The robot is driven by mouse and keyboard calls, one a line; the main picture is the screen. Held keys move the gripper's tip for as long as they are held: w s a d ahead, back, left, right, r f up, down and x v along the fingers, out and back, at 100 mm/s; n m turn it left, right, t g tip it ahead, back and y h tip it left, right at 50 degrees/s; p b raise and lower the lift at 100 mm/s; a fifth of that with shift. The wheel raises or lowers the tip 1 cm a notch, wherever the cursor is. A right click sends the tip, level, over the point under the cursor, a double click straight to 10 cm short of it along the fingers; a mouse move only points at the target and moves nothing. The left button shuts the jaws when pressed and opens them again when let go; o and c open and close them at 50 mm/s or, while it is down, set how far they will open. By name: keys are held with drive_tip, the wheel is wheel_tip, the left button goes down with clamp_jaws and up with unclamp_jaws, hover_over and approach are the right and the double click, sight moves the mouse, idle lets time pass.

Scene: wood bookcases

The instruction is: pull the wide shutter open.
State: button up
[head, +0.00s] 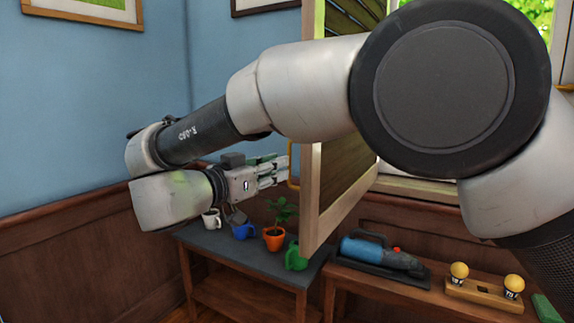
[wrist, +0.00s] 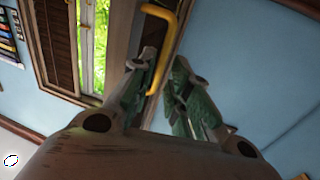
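The wide shutter (head: 330,195) is a wood-framed slatted panel in the head view, standing out at an angle from the window. My arm covers its middle. A yellow handle (head: 291,181) is on its left edge. In the wrist view the yellow handle (wrist: 164,50) is a bent bar reaching down between my fingertips. My gripper (head: 284,170) is at the handle, coming from the left. In the wrist view my gripper's fingers (wrist: 164,64) stand apart on either side of the bar, with a gap visible. Whether either finger touches it is unclear.
A dark-topped low table (head: 235,250) below my gripper holds a white mug (head: 212,219), a blue mug (head: 242,231), a potted plant (head: 275,238) and a green mug (head: 295,258). A wooden bench (head: 440,282) to the right holds a blue handheld vacuum (head: 375,252).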

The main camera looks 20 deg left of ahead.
drive_tip(key=v, duration=0.6)
drive_tip(key=shift+s, duration=0.2)
drive_tip(key=shift+a, duration=0.1)
